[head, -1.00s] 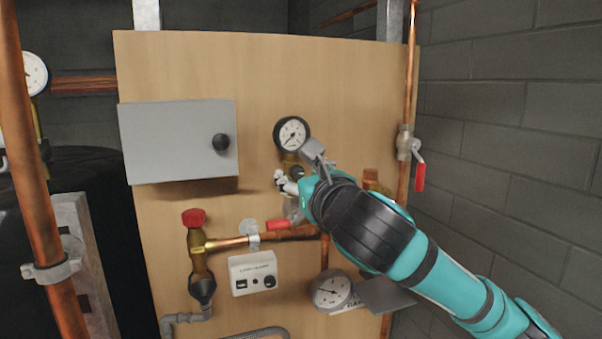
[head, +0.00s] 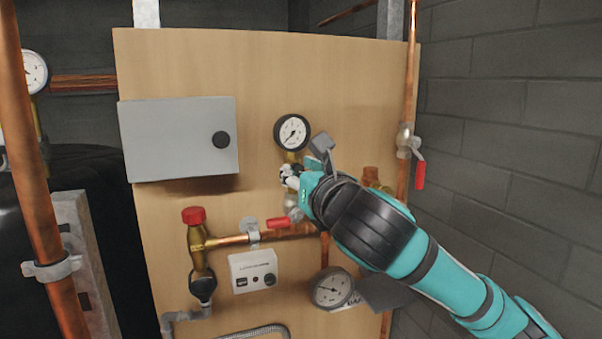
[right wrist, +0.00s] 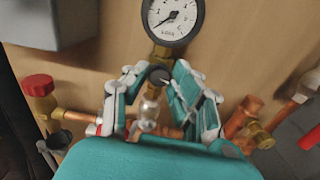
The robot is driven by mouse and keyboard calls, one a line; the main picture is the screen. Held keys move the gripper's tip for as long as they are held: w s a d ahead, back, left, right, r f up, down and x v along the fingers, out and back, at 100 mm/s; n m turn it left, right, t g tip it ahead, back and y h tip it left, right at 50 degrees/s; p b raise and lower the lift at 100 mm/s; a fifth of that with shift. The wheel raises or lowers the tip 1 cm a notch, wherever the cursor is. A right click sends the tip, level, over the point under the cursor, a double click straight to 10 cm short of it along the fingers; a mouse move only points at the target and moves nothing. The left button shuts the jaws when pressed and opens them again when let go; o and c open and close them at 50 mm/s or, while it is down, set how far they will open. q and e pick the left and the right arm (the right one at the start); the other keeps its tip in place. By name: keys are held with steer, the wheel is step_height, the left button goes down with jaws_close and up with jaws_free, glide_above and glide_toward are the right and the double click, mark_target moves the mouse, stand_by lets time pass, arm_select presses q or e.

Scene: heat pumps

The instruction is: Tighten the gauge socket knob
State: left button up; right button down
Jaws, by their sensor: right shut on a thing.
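The round pressure gauge (head: 292,132) with a black rim and white dial is mounted upright on the wooden board; it also shows in the right wrist view (right wrist: 172,20). Below it is a brass socket (right wrist: 158,54) with a dark round knob (right wrist: 158,75). My right gripper (right wrist: 160,82) is shut on the knob, with a finger on each side of it. In the head view the right gripper (head: 291,176) is just under the gauge, and its wrist and fingers hide most of the knob. My left gripper is not in view.
A grey box (head: 180,140) with a black knob is left of the gauge. A red-capped brass valve (head: 196,240), a red lever (head: 278,222), a white control box (head: 253,271) and a second gauge (head: 332,288) sit below. A copper pipe with a red-handled valve (head: 419,172) is at right.

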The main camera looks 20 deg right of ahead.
steer(key=shift+f+m+b, duration=0.15)
steer(key=shift+m+b, duration=0.4)
steer(key=shift+m, duration=7.7)
steer(key=shift+f+m+b, duration=0.15)
steer(key=shift+m+b, duration=0.35)
steer(key=shift+m, duration=7.75)
steer(key=c, duration=1.1)
jaws_free()
steer(key=shift+r, duration=0.1)
